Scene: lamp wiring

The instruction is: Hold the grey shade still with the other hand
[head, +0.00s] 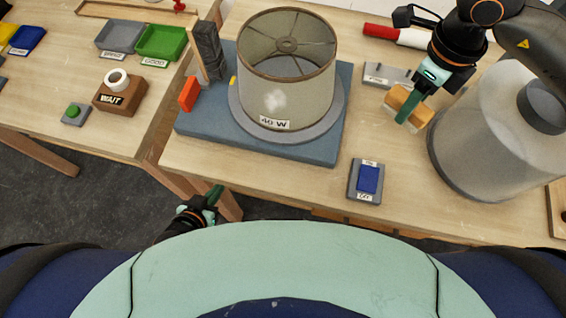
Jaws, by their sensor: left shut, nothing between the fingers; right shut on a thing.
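The grey shade (287,80) is an open-topped drum with a brown rim and inner spokes. It stands upright on a round grey disc (335,112) on a blue-grey board (205,122) and bears a "40 W" label. A pale smudge shows on its front. My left gripper (216,194) is shut and empty, low in front of the table edge and apart from the shade. My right gripper (408,114) is shut on a wooden block (398,97) with a pale underside, to the right of the shade and not touching it.
A dark post (208,50) and an orange piece (190,94) stand left of the shade. A blue switch (368,179) lies in front right. A large pale cylinder (490,135) stands at right. A grey plate (388,76) and red-white tool (396,35) lie behind. Trays and a "WAIT" block (120,97) are left.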

